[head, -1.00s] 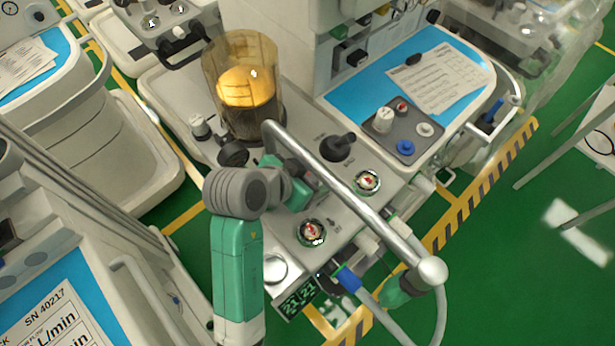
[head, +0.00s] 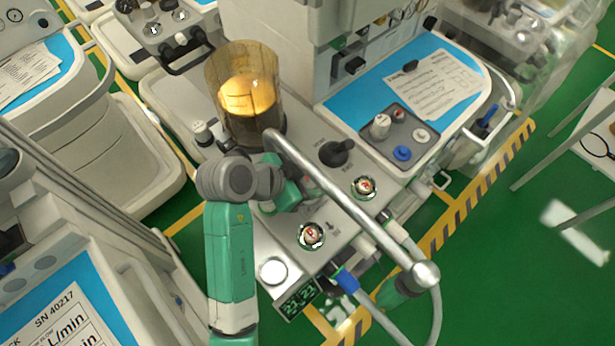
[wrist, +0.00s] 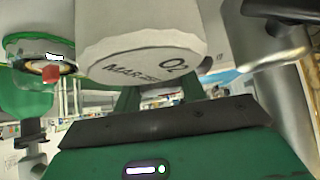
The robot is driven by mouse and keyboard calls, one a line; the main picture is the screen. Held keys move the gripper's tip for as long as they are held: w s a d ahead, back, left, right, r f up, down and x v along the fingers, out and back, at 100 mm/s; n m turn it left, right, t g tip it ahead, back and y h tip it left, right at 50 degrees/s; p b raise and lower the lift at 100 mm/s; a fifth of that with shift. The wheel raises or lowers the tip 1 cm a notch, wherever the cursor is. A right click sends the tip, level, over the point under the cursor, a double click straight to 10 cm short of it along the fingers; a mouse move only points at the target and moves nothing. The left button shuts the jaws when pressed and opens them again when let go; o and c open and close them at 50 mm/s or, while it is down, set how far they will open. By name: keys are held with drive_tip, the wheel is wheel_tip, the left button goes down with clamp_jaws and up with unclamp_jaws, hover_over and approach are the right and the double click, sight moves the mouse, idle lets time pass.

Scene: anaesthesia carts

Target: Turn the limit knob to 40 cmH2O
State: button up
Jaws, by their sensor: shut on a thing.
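My gripper (head: 290,193) is low over the front of the cart top, below a slanting metal rail (head: 345,205) that partly covers it in the head view. In the wrist view its two dark green fingers run up behind a pale cylinder marked O2 (wrist: 143,50). The cylinder hides the fingertips. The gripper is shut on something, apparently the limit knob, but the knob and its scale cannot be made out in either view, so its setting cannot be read.
An amber canister (head: 245,95) stands behind the gripper. A green display (head: 298,299) is at the cart's front edge.

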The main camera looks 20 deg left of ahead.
sight(303, 182)
drive_tip(key=o, duration=1)
drive_tip(key=p+v, duration=0.2)
drive_tip(key=v, duration=0.4)
drive_tip(key=shift+s+a+r, duration=0.15)
drive_tip(key=shift+r, duration=0.15)
drive_tip(key=shift+s+a+r+p, duration=0.2)
drive_tip(key=shift+s+r+p, duration=0.1)
drive_tip(key=shift+s, duration=0.1)
